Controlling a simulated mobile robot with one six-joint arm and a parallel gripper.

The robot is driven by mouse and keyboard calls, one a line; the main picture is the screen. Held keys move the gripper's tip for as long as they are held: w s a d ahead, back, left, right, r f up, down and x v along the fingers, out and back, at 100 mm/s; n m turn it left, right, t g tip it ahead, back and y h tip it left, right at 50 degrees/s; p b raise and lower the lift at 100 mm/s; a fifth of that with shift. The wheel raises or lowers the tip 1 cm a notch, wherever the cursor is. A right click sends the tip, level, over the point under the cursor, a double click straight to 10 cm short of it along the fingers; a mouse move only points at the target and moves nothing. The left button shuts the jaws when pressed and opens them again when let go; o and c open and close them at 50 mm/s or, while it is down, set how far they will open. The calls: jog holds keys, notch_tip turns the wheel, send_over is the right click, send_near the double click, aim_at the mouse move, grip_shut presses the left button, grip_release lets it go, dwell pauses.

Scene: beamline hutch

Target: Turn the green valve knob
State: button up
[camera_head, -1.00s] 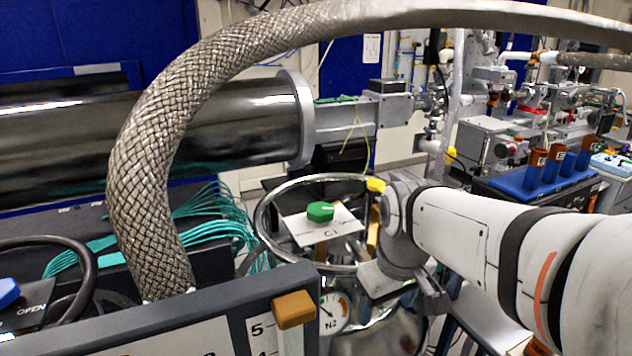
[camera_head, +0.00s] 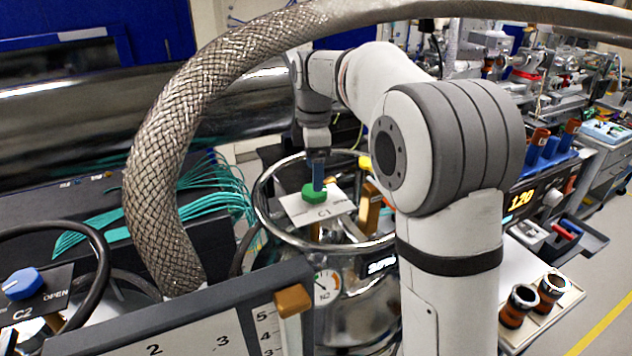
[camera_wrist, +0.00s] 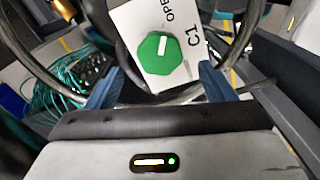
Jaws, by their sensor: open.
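The green valve knob (camera_head: 308,194) sits on a white plate (camera_head: 330,211) marked C1, above a shiny round vessel. In the wrist view the knob (camera_wrist: 149,52) is a faceted green disc with a white pointer mark, and the word OPEN is printed beside it. My gripper (camera_head: 319,180) points down at the knob in the head view. In the wrist view my open gripper (camera_wrist: 157,74) has its two blue fingers apart, one on each side toward the knob's lower edge. Contact with the knob cannot be told.
A metal ring rail (camera_head: 262,205) surrounds the knob plate. A thick braided hose (camera_head: 150,190) arches over at the left and top. A blue C2 knob (camera_head: 22,283) is at the far left. Brown jars (camera_head: 516,305) stand on a tray at the lower right.

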jog(key=shift+f, duration=2.35)
jog(key=shift+c, duration=0.2)
jog(key=c, duration=0.9)
